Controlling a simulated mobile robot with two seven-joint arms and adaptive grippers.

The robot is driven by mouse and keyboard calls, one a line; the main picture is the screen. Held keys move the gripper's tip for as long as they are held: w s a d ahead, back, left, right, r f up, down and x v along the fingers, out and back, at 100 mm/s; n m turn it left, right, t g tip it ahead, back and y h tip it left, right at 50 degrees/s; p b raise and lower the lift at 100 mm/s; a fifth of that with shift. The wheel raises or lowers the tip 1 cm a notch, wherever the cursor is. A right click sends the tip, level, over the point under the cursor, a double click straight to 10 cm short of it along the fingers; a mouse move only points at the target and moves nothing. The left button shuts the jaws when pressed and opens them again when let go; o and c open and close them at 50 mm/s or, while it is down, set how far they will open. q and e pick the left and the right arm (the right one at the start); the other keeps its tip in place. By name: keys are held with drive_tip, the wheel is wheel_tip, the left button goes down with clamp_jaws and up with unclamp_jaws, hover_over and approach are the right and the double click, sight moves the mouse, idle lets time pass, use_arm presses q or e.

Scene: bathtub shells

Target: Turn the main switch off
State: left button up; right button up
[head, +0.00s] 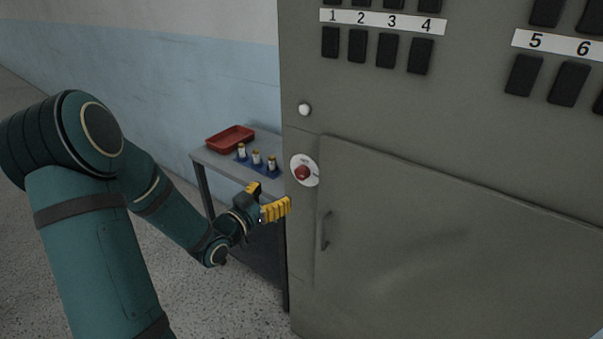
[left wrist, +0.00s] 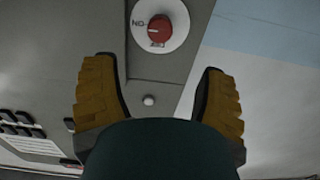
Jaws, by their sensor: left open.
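The main switch (head: 303,172) is a red knob on a round white plate, on the left part of the grey cabinet's front. In the left wrist view the red knob (left wrist: 159,29) shows near the top, with lettering on the plate beside it. My left gripper (head: 272,199) has yellow fingers and is just left of and below the switch in the head view, apart from it. In the left wrist view its two fingers (left wrist: 158,98) are spread wide with nothing between them. My right gripper is not in view.
The grey cabinet (head: 450,260) has a door with a handle (head: 326,230), a white round button (head: 305,109) and black switches labelled with numbers above. A small table (head: 213,160) behind my left gripper bears a red tray (head: 230,138) and small bottles in a blue rack (head: 257,165).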

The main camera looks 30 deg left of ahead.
sight(299, 174)
use_arm(q)
drive_tip(key=w, duration=0.7)
drive_tip(key=w+d, duration=0.1)
drive_tip(key=w, duration=0.3)
drive_tip(key=shift+w, duration=0.3)
drive_tip(key=c, duration=1.2)
